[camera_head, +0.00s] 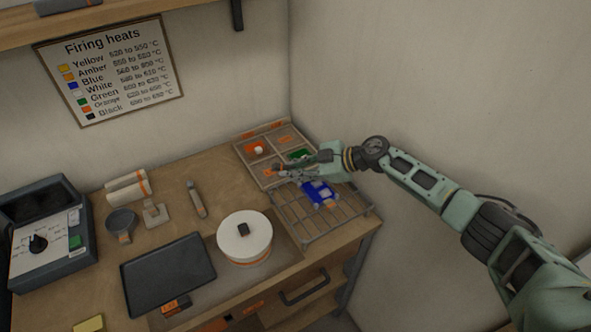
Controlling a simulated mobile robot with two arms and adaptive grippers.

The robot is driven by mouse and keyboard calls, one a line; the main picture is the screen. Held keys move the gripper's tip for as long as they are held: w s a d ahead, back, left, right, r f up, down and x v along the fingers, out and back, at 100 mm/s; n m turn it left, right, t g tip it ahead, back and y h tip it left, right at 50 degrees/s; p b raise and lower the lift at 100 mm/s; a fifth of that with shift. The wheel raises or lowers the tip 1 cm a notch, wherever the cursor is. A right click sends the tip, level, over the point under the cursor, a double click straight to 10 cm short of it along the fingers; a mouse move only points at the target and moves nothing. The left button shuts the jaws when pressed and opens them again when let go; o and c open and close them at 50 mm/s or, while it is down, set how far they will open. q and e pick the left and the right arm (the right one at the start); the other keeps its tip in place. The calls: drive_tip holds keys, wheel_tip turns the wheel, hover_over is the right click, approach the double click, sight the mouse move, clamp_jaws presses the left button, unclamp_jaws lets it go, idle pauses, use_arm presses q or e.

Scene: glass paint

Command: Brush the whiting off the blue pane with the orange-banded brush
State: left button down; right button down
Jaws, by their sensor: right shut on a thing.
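The blue pane (313,199) lies on the wire rack at the right of the bench, with pale patches of whiting (322,190) on its top. My right gripper (284,173) reaches in from the right, just above and behind the pane, over the edge between the rack and the divided tray. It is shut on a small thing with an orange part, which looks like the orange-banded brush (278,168). The fingers and the small size hide most of the brush; I cannot tell whether its bristles touch anything. My left gripper is not in view.
The divided tray (241,157) behind the rack (350,222) holds an orange and a green piece (300,154). A wall rises close behind.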

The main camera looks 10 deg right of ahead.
drive_tip(key=shift+s+d+r+p, duration=0.25)
drive_tip(key=shift+s+p, duration=0.3)
drive_tip(key=shift+p, duration=0.15)
drive_tip(key=shift+s+d+f+p, duration=0.1)
drive_tip(key=shift+s+d+p, duration=0.1)
drive_tip(key=shift+s, duration=0.25)
drive_tip(key=shift+s+d+f+p, duration=0.1)
drive_tip(key=shift+s+p, duration=0.05)
drive_tip(key=shift+s, duration=0.25)
drive_tip(key=shift+s+d+f, duration=0.1)
drive_tip(key=shift+s+d, duration=0.2)
drive_tip(key=shift+s, duration=0.55)
drive_tip(key=shift+s+d+f, duration=0.1)
drive_tip(key=shift+s+d, duration=0.15)
drive_tip(key=shift+s, duration=0.55)
drive_tip(key=shift+r, duration=0.1)
drive_tip(key=r, duration=0.5)
drive_tip(key=shift+a+r, duration=0.15)
drive_tip(key=shift+a, duration=0.1)
